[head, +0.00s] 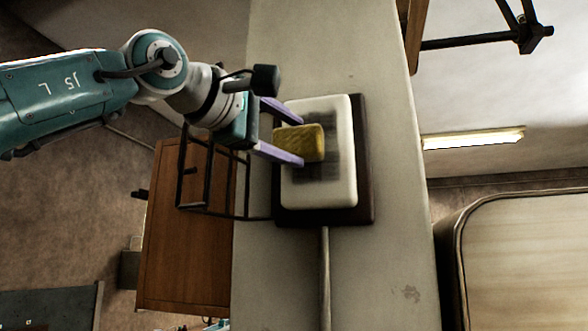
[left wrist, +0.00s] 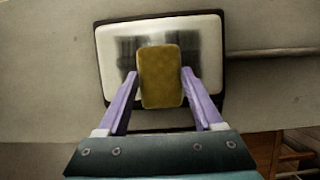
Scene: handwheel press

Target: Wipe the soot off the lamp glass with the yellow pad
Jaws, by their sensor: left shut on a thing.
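The lamp glass (head: 340,192) is a white rounded panel in a dark frame, set on a pale upright surface. Dark soot streaks run over its middle, above, below and right of the pad in the head view. In the left wrist view the glass (left wrist: 205,50) shows soot on both sides of the pad. My left gripper (head: 290,134) is shut on the yellow pad (head: 308,143), with a purple finger on each side. The pad (left wrist: 160,78) is in front of the sooty middle. I cannot tell whether it touches the glass. My right gripper is not in view.
A pale pipe (head: 325,275) runs from the frame along the pale surface (head: 375,270). A black wire rack (head: 208,175) and a wooden cabinet (head: 190,245) are left of the glass, near my left arm. A lit tube lamp (head: 473,138) is at the right.

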